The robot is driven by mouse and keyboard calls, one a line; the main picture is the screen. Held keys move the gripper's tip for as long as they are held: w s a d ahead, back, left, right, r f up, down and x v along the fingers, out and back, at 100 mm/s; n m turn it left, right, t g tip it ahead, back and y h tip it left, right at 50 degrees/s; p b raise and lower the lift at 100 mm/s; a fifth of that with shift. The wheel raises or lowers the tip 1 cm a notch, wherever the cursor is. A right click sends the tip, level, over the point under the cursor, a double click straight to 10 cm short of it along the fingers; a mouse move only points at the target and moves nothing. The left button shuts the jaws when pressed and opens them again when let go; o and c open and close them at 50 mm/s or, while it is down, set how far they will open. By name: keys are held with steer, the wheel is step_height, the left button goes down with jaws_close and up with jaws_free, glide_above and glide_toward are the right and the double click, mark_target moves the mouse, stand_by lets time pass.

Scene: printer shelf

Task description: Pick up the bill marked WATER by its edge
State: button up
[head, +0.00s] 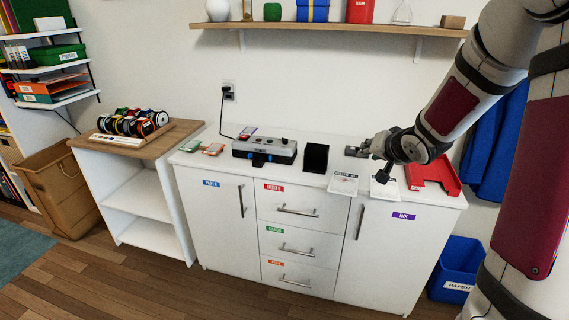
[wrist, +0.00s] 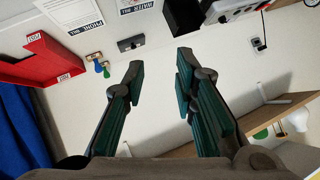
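The WATER bill (head: 343,185) is a white sheet lying at the counter's front edge, left of my gripper in the head view. Its printed end also shows at the top of the wrist view (wrist: 138,5), upside down. A second white sheet (head: 384,188), marked PHONE in the wrist view (wrist: 85,15), lies to its right, partly hidden by my gripper in the head view. My gripper (head: 374,161) is above the counter near the two sheets. In the wrist view its fingers (wrist: 160,66) are wide apart with nothing between them.
A red tray (head: 433,173) stands right of the sheets. A black open box (head: 315,158) and a grey-and-black device (head: 264,149) stand left of them. A wall shelf (head: 330,29) holding several items hangs above. The white cabinet (head: 217,200) has drawers and doors below.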

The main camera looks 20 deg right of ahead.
steer(key=w+d+f+m+t+y+b, duration=0.1)
steer(key=w+d+f+m+y+b, duration=0.1)
steer(key=f, duration=0.5)
steer(key=w+d+f+m+t+y+b, duration=0.1)
steer(key=d+f+b, duration=0.2)
steer(key=f, duration=0.4)
steer(key=m+t+y+b, duration=0.3)
steer(key=m+t+b, duration=0.2)
glide_toward(348, 191)
steer(key=w+b, duration=0.1)
steer(key=w, duration=0.2)
steer(key=w+a, duration=0.1)
steer(key=w, duration=0.2)
steer(key=w+a+b, duration=0.1)
steer(key=w, duration=0.2)
steer(key=shift+w+a+b, duration=0.1)
steer(key=shift+w+b, duration=0.2)
steer(key=shift+w, duration=0.05)
jaws_close()
